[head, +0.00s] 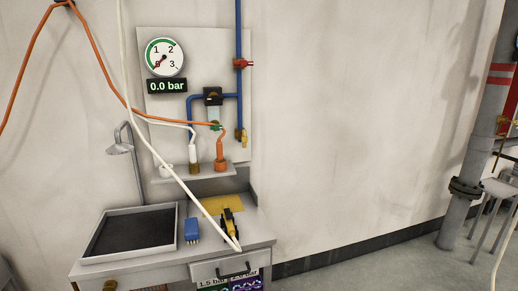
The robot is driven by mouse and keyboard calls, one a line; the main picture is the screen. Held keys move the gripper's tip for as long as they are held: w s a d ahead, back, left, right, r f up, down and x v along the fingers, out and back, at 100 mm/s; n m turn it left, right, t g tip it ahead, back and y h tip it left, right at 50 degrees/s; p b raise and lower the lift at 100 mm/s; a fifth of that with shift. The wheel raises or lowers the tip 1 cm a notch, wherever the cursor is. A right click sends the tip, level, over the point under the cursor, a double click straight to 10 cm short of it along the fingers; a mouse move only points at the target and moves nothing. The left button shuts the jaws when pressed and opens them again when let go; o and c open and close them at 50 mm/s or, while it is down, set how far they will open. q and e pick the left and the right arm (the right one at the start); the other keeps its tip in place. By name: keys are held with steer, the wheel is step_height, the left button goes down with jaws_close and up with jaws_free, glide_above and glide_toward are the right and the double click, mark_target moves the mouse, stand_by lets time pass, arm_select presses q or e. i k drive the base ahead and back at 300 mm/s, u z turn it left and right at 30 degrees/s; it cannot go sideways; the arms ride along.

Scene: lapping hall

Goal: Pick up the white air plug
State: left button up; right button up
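The white air plug (193,153) stands upright on the small grey shelf (180,177) of the wall panel, with a brass-coloured part at its lower end. A thin white hose runs from its top up to the left. An orange plug (220,151) stands just to its right on the same shelf, with an orange hose from its top. Neither of my grippers is in view, so nothing is seen holding the plug.
A gauge (164,58) and a 0.0 bar display (167,86) sit above, beside blue pipes (239,30). A thick white hose (172,173) crosses diagonally before the shelf. The bench holds a dark-bottomed tray (88,255), blue block (192,230) and yellow-black tool (230,222).

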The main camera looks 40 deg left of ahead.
mark_target(193, 162)
steer(key=z, duration=0.15)
steer(key=i, duration=1.65)
steer(key=u, duration=0.45)
steer(key=i, duration=0.8)
steer(key=u, duration=1.55)
steer(key=i, duration=0.75)
steer(key=u, duration=0.75)
